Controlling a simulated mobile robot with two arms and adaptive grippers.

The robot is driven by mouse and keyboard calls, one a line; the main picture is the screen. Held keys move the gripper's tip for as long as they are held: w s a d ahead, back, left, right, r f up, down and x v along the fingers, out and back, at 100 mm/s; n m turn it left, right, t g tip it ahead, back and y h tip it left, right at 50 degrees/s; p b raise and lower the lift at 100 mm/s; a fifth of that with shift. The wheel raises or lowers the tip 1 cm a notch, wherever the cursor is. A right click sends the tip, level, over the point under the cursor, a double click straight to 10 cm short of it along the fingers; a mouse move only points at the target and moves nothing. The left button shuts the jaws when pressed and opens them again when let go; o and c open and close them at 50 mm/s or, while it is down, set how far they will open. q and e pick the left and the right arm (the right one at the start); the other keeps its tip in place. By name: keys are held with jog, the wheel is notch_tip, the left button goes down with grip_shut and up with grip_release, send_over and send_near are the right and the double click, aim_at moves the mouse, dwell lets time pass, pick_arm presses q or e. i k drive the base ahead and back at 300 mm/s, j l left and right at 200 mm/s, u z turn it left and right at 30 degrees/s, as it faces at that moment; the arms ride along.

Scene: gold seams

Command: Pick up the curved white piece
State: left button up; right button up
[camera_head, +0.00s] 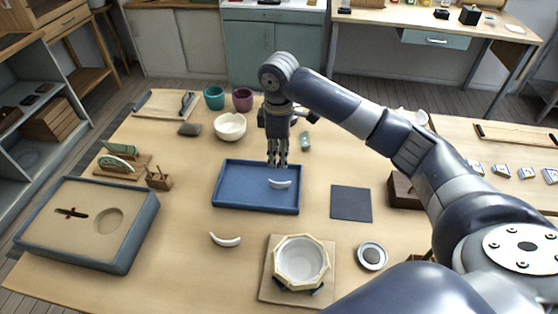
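One curved white piece (280,184) lies in the blue tray (229,206), right of its middle. Another curved white piece (225,240) lies on the bare table in front of the tray. My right gripper (278,162) points down at the back part of the tray, just behind the piece in it. Its fingers look close together, but I cannot tell whether they are open or shut, and I see nothing held between them. Whether the fingertips touch the tray is unclear. My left gripper is not in view.
A white bowl (301,262) in an octagonal holder stands on a board at the front. A dark mat (351,204) lies right of the tray. A box with a recessed top (88,195) is at left.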

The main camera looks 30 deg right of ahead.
aim_at(235, 242)
jog(key=k+j, duration=0.45)
jog(key=k, duration=0.15)
jog(key=k+j, duration=0.45)
jog(key=k, duration=0.15)
jog(key=k+j, duration=0.4)
jog(key=k, duration=0.2)
